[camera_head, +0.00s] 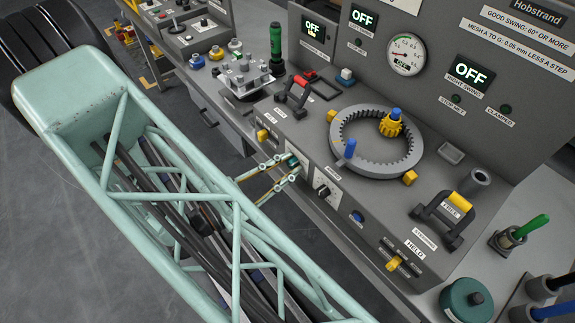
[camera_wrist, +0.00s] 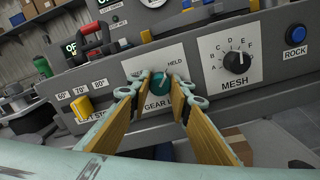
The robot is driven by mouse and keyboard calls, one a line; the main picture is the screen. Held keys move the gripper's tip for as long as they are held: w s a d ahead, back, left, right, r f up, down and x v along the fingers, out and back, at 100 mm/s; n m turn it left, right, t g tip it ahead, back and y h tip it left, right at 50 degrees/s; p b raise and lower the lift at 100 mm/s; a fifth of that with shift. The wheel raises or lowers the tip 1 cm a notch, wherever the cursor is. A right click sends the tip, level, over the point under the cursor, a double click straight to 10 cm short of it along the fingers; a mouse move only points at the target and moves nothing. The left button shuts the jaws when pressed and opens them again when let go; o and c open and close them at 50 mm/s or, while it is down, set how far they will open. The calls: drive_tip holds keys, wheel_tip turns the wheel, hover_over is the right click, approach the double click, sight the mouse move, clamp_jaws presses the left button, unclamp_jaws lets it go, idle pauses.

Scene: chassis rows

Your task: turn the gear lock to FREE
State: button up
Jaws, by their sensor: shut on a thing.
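The gear lock is a small teal round knob (camera_wrist: 160,85) on a white plate on the bench's front panel. The word HELD shows above it to the right; FREE cannot be made out on this plate. The knob's pointer appears to face up toward HELD, but it is small. My gripper (camera_wrist: 161,90) has one fingertip on each side of the knob and is shut on it. The fingers partly hide the GEAR LOCK label. In the head view, my gripper (camera_head: 279,173) reaches the front panel from the left, and the knob (camera_head: 293,160) shows between its tips.
The black MESH dial (camera_wrist: 237,61) is close to the right, with the blue ROCK button (camera_wrist: 296,34) beyond it. A yellow stop knob (camera_wrist: 84,106) is to the left. Above, the toothed ring (camera_head: 375,165) lies on the bench top. A yellow-topped handle (camera_head: 459,200) stands right.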

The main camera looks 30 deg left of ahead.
drive_tip(key=shift+n, duration=0.3)
drive_tip(key=n+p, duration=0.3)
drive_tip(key=shift+r+n, duration=0.15)
drive_tip(key=shift+n, duration=0.25)
drive_tip(key=n+p, duration=0.2)
drive_tip(key=n, duration=0.2)
drive_tip(key=shift+n, duration=0.4)
drive_tip(key=n+p, duration=0.2)
drive_tip(key=n, duration=0.2)
drive_tip(key=shift+n+p, duration=0.35)
drive_tip(key=shift+n, duration=0.05)
drive_tip(key=shift+n+p, duration=0.7)
drive_tip(key=shift+n, duration=1.2)
drive_tip(key=shift+f, duration=0.2)
drive_tip(key=o, duration=0.9)
